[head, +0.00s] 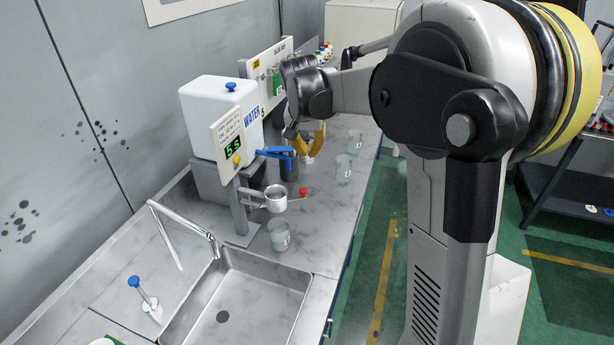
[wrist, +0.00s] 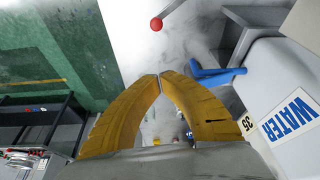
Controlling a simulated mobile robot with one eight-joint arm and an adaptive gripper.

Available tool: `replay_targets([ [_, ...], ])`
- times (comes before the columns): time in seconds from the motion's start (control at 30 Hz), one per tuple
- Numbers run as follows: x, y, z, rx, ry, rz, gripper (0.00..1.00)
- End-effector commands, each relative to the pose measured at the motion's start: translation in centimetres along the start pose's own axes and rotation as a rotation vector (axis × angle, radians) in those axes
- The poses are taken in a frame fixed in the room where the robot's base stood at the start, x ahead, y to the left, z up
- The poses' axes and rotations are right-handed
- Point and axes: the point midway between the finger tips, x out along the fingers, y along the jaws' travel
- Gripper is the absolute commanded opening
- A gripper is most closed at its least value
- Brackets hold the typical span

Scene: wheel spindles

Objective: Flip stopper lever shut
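The stopper lever is a thin arm with a red knob (head: 303,191), sticking out to the right of a small metal cup (head: 276,203) held on a stand. In the wrist view the red knob (wrist: 156,24) is at the top, beyond my fingertips and apart from them. My gripper (head: 309,152) has yellow fingers pointing down, above the counter and behind the knob in the head view. In the wrist view the fingertips (wrist: 160,76) meet with nothing visible between them. A blue tap lever (head: 275,152) on the white water tank (head: 222,112) is close to my gripper's left.
A dark cylinder (head: 289,165) stands beneath my gripper. Glass beakers stand in front of the cup stand (head: 279,236) and at the right (head: 343,168). A sink (head: 240,305) with a faucet (head: 182,228) is in front. The counter right of the knob is clear.

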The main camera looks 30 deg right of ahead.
Motion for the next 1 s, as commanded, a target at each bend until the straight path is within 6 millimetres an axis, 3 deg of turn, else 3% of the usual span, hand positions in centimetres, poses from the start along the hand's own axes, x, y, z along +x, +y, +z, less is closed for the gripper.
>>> replay_targets([
  [0.17,1.6,0.0,0.0,0.000,0.000,0.000,0.00],
  [0.6,10.4,0.0,0.3,-0.001,0.001,0.000,0.00],
  [0.8,9.6,0.0,3.1,-0.002,0.000,-0.001,0.00],
  [1.0,9.4,0.0,4.0,-0.001,0.000,-0.001,0.00],
])
